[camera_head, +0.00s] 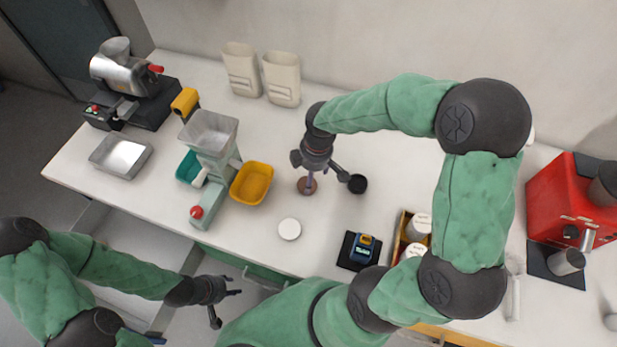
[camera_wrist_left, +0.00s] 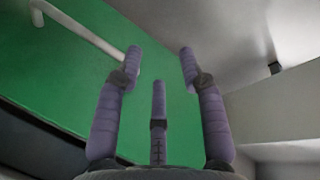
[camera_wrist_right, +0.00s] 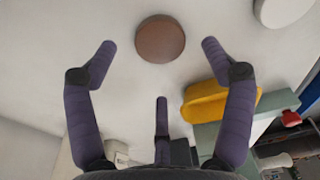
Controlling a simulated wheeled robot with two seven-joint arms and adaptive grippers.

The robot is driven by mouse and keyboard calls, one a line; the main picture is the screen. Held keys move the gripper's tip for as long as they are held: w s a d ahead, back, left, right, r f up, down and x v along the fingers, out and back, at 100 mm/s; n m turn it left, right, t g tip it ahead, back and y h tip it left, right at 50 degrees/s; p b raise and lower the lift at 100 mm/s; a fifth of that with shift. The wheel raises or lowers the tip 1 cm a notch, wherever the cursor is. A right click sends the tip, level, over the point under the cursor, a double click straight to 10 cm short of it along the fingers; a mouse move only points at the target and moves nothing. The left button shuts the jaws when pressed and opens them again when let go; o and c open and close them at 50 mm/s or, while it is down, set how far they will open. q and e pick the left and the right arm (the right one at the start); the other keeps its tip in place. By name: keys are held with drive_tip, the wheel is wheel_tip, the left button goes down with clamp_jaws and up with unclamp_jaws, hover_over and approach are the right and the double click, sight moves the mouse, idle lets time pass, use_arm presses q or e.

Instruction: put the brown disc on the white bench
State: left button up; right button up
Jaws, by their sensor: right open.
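The brown disc (camera_head: 307,186) lies on the white bench (camera_head: 340,225), right of the yellow bin; it also shows whole in the right wrist view (camera_wrist_right: 160,39). My right gripper (camera_head: 318,183) is above the disc, pointing down, with its fingers open and apart. My left gripper (camera_head: 228,302) hangs in front of the bench's near edge, away from the disc. In the left wrist view its fingers (camera_wrist_left: 158,60) are spread and empty.
A white disc (camera_head: 289,229) lies near the brown one. A yellow bin (camera_head: 252,184) and a bucket machine (camera_head: 210,160) stand left. A red machine (camera_head: 575,200) stands far right.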

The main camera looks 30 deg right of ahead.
sight(313, 185)
wheel_tip(313, 185, up, 8)
drive_tip(key=p, duration=0.1)
drive_tip(key=shift+s+d+f, duration=0.25)
drive_tip(key=shift+s+d, duration=0.05)
drive_tip(key=shift+d, duration=0.05)
